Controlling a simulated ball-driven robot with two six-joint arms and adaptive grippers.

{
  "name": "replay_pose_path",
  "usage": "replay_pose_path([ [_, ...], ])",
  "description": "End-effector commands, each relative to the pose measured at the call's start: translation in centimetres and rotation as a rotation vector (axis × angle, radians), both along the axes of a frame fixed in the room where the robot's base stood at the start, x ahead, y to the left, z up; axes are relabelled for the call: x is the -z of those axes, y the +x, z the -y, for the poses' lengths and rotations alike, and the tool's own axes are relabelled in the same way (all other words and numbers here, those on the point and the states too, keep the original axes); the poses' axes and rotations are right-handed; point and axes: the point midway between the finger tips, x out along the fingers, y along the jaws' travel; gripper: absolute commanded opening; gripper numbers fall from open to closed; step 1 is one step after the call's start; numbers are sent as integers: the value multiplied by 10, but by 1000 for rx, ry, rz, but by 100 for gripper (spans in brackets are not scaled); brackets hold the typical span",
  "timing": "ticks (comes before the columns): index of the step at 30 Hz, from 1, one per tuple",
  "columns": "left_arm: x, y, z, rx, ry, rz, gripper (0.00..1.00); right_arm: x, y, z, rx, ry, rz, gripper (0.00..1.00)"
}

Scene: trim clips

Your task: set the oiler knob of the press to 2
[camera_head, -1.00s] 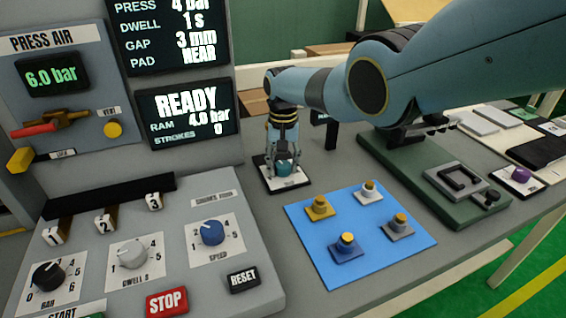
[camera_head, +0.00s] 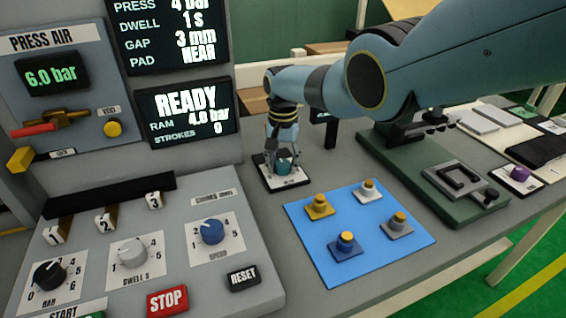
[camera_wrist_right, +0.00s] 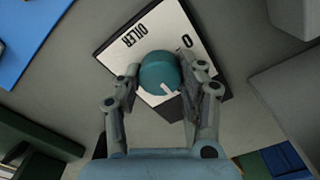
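The oiler knob (camera_wrist_right: 158,72) is a teal round knob with a white pointer mark, on a white plate (camera_wrist_right: 158,34) lettered OILER and 0. In the right wrist view its pointer faces the lower right of the picture; the scale number there is hidden. In the head view the knob (camera_head: 284,168) stands on its plate beside the press panel. My right gripper (camera_wrist_right: 165,70) points down over it, one finger on each side. The fingers are spread, with a gap at least on the right side. My left gripper is not in view.
The press panel (camera_head: 190,262) with dials, STOP and RESET buttons is at left. A blue mat (camera_head: 322,258) with several small knobbed blocks lies in front. A green fixture base (camera_head: 455,208) stands at right, near a purple knob (camera_head: 520,174). Grey table shows between them.

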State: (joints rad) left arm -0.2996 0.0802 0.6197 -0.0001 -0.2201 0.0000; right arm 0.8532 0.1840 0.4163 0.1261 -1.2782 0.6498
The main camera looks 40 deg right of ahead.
Motion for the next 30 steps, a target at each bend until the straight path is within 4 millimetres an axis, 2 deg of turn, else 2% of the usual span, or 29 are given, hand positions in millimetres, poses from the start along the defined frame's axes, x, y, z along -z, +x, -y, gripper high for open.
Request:
replay_pose_path([
  [1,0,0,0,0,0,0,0,0,0,0,0,0,1,44],
  [5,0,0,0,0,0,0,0,0,0,0,0,0,1,62],
  [6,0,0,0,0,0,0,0,0,0,0,0,0,1,63],
  [17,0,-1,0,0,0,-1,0,-4,1,0,0,-1,1,63],
  [23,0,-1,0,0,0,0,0,-26,1,0,0,0,4,63],
  [30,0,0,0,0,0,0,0,-78,1,0,-1,-2,4,63],
])
